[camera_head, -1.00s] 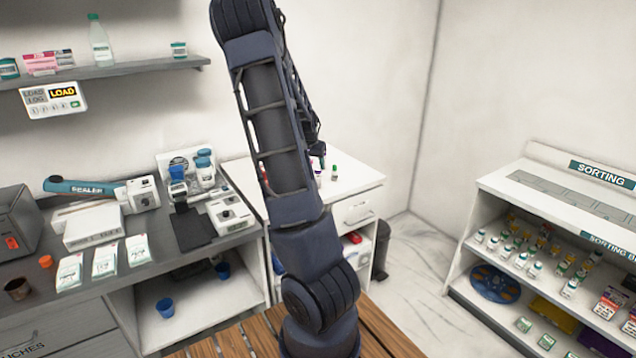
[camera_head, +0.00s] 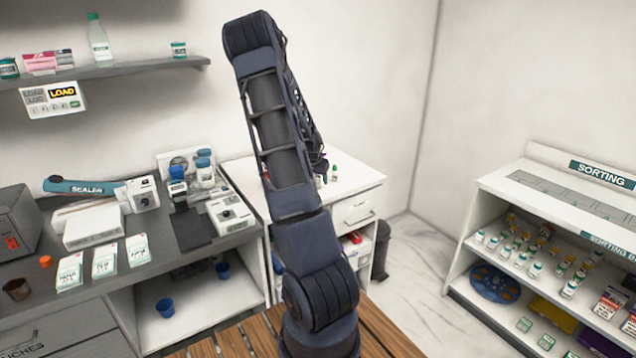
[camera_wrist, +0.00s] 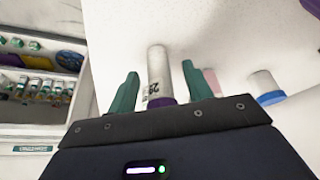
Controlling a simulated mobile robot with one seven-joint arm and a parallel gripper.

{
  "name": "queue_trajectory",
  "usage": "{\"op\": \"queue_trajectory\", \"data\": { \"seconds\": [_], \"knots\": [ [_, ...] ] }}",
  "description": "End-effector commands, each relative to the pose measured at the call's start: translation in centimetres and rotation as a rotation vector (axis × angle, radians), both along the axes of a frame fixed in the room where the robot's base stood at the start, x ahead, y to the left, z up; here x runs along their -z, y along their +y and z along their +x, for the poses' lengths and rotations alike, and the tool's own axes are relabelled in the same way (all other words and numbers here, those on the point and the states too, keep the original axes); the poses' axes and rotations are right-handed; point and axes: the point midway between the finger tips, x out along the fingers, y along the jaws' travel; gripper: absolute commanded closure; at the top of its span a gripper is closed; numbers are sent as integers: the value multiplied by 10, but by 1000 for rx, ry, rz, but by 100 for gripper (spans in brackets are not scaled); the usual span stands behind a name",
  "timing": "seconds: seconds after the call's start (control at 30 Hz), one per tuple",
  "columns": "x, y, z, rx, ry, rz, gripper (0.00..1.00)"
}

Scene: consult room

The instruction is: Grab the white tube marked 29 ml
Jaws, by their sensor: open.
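A white tube (camera_wrist: 157,62) with dark print that looks like 29 and a purple cap lies between the two green fingers in the wrist view. My gripper (camera_wrist: 160,70) is open around it, with a visible gap to each finger. The tube's capped end is partly hidden by the gripper body. In the head view my arm hides most of the gripper and this tube cannot be made out.
Right of the fingers are a pinkish tube (camera_wrist: 211,80) and a white tube with a blue cap (camera_wrist: 265,86). A small green-capped bottle (camera_head: 334,173) stands on the white cabinet top (camera_head: 358,182). A sorting shelf (camera_head: 540,205) holds several bottles at the right.

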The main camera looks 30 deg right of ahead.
Motion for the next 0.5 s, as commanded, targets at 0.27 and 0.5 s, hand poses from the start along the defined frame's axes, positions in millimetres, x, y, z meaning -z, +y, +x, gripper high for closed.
{"op": "queue_trajectory", "data": {
  "seconds": [0.27,0.5],
  "knots": [
    [9,-3,2,0,0,0,50],
    [9,-3,2,0,0,0,73]
  ]
}}
